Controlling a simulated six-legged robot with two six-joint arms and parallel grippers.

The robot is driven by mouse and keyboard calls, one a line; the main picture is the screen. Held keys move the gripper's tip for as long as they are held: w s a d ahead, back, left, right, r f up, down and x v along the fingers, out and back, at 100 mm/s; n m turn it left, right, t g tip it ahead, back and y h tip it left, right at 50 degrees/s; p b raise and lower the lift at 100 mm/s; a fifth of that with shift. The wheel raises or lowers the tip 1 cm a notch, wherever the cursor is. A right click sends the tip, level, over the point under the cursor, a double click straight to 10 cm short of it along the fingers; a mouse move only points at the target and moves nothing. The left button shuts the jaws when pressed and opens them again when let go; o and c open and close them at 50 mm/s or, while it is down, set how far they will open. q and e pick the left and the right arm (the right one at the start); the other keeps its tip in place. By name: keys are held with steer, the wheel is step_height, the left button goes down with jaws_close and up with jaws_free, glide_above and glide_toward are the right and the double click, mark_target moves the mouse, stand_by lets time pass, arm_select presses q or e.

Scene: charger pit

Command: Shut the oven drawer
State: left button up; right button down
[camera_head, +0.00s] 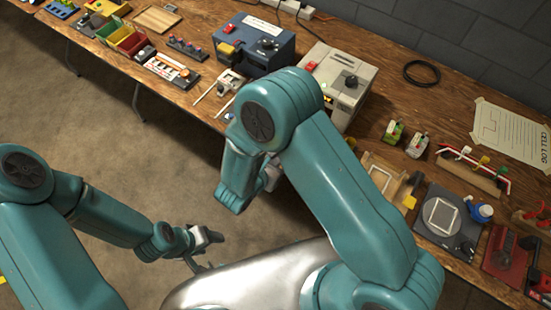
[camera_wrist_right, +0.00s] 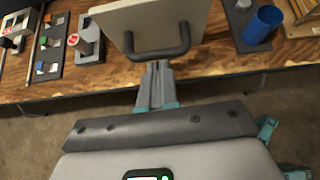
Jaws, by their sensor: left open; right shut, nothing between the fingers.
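The beige oven (camera_head: 352,62) stands on the wooden bench, with a dark knob on it; my right arm hides part of its front in the head view. In the right wrist view a pale drawer front (camera_wrist_right: 115,26) with a dark U-shaped handle (camera_wrist_right: 184,46) fills the top middle. How far the drawer is out I cannot tell. My right gripper (camera_wrist_right: 158,68) is shut and empty, its tips at the handle's bar; whether they touch is unclear. In the head view it is mostly hidden behind my arm. My left gripper (camera_head: 208,252) is open and empty, low over the floor, away from the bench.
A blue machine (camera_head: 255,45) stands left of the oven on the bench (camera_head: 395,85). Small parts and fixtures lie to both sides. A black cable ring (camera_head: 422,73) lies right of the oven. In the right wrist view a blue cup (camera_wrist_right: 262,25) stands to the right.

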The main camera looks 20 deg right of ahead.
steer(key=w+d+b, duration=0.2)
steer(key=w+d, duration=0.1)
steer(key=w+d+b, duration=0.3)
steer(key=d, duration=0.1)
steer(key=w+d+b, duration=0.2)
steer(key=w+d, duration=0.1)
steer(key=d, duration=0.1)
steer(key=shift+d+f, duration=0.15)
steer(key=shift+f, duration=0.05)
steer(key=shift+w+d+b, duration=0.15)
steer(key=shift+d+b, duration=0.1)
steer(key=shift+b, duration=0.05)
steer(key=shift+w+d+r, duration=0.15)
steer(key=shift+r, duration=0.1)
steer(key=shift+w+d, duration=0.1)
steer(key=shift+d, duration=0.05)
steer(key=shift+r, duration=0.1)
